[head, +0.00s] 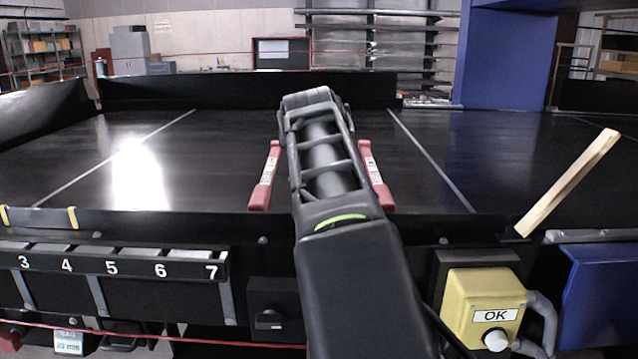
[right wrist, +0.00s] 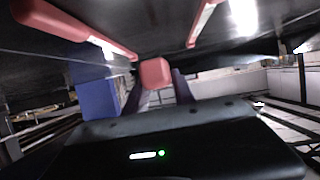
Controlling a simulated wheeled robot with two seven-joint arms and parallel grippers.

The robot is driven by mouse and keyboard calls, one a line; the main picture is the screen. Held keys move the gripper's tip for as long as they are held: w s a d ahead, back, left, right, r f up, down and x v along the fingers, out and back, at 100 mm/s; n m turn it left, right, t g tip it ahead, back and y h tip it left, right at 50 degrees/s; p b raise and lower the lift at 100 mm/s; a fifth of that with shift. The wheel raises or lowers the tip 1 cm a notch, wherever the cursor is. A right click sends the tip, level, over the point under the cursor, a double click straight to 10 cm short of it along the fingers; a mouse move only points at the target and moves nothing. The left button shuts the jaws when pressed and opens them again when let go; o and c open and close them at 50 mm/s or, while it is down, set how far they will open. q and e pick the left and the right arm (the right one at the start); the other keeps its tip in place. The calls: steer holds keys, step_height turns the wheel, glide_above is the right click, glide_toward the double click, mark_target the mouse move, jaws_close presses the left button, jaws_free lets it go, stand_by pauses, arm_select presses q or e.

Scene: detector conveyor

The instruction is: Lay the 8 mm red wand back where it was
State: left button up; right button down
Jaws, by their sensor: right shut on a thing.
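My right arm reaches over the black conveyor belt (head: 90,160) in the head view, and its forearm hides its gripper there. In the right wrist view my right gripper (right wrist: 158,90) is shut on a red wand (right wrist: 155,73), seen nearly end-on as a red block between the dark fingers. Two other red wands with pale labels show on either side of the arm: a left one (head: 264,180) and a right one (head: 376,180). Both also show in the right wrist view, one at upper left (right wrist: 75,28) and one at upper centre (right wrist: 203,18). Their labels are too small to read. My left gripper is out of view.
A wooden stick (head: 568,183) leans up at the right of the belt's front edge. A yellow OK button box (head: 485,300) is at the front right. A rack numbered 3 to 7 (head: 110,268) hangs at the front left. A blue column (head: 507,60) stands behind.

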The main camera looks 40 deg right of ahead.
steer(key=shift+s+a+r, duration=0.1)
steer(key=shift+s+r, duration=0.05)
step_height(320, 180, down, 5)
steer(key=shift+f, duration=0.45)
steer(key=shift+f, duration=2.1)
steer(key=shift+b, duration=0.3)
